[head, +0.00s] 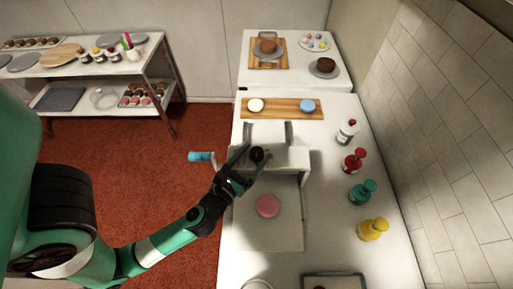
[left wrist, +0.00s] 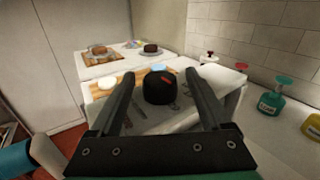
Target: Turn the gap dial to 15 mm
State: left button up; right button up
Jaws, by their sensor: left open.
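The gap dial (head: 257,154) is a round black knob on top of a white machine (head: 295,158) with a blue-handled crank (head: 201,156) on its left side. In the left wrist view the dial (left wrist: 159,90) shows a red mark toward its upper right. My left gripper (head: 255,157) is open, with one finger on each side of the dial. In the left wrist view the fingers (left wrist: 161,82) stand apart from the knob with visible gaps. The scale markings around the dial are too small to read. My right gripper is in neither view.
A pink disc (head: 267,205) lies on the machine's front bed. Red, teal (head: 362,192), yellow and white bottles line the right side of the counter. A wooden board (head: 282,115) with two round pieces lies behind the machine. A shelf with cakes stands at the left.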

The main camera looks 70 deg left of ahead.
pick_arm(q)
jog(key=shift+w+a, duration=0.5)
jog(key=shift+w, duration=0.05)
jog(key=shift+c, duration=0.2)
grip_shut()
jog(key=shift+d, duration=0.1)
